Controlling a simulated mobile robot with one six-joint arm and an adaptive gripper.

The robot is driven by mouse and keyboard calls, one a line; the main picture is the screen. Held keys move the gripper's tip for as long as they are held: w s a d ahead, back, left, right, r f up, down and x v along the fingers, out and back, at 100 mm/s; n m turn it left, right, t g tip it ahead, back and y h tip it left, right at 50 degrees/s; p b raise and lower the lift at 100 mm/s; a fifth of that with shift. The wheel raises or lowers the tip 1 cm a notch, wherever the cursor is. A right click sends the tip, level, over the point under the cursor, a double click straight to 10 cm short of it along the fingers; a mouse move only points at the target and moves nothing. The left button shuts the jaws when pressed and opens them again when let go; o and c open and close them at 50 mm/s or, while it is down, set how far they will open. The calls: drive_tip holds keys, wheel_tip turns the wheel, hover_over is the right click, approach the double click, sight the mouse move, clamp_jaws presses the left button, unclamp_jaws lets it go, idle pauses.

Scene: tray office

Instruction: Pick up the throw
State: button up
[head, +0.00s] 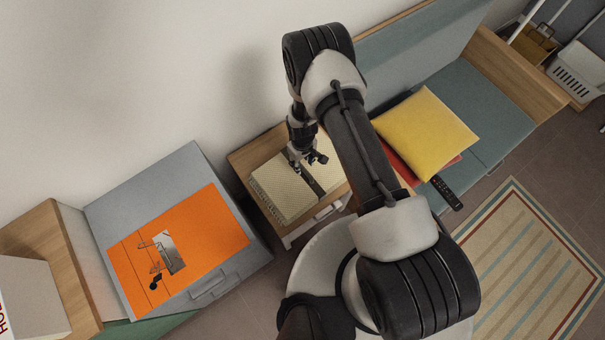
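A cream, woven-looking folded cloth (272,192), which looks like the throw, lies on a small wooden side table (240,158) against the wall. A dark strip (312,184) crosses its top; I cannot tell if this is an object or a shadow. My gripper (308,161) is over the back part of the cloth, pointing down. I cannot tell whether it touches the cloth or how far its fingers are apart. My arm hides part of the table's right side. A flat orange cloth or mat (205,235) lies on the grey bench (185,185) at left.
Glasses and a small grey flat item (170,252) rest on the orange piece. At right, a yellow cushion (425,132) lies over a red item (399,165) on a blue-grey sofa (485,105), beside a black remote (447,192). A striped rug (530,270) covers the floor at right.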

sight(302, 167)
drive_tip(key=f, duration=0.1)
drive_tip(key=f+b, duration=0.1)
drive_tip(key=f, duration=0.2)
drive_tip(key=shift+s+f, duration=0.25)
drive_tip(key=shift+f, duration=0.1)
drive_tip(key=shift+c, duration=0.3)
clamp_jaws()
drive_tip(key=shift+r, duration=0.1)
idle(0.4)
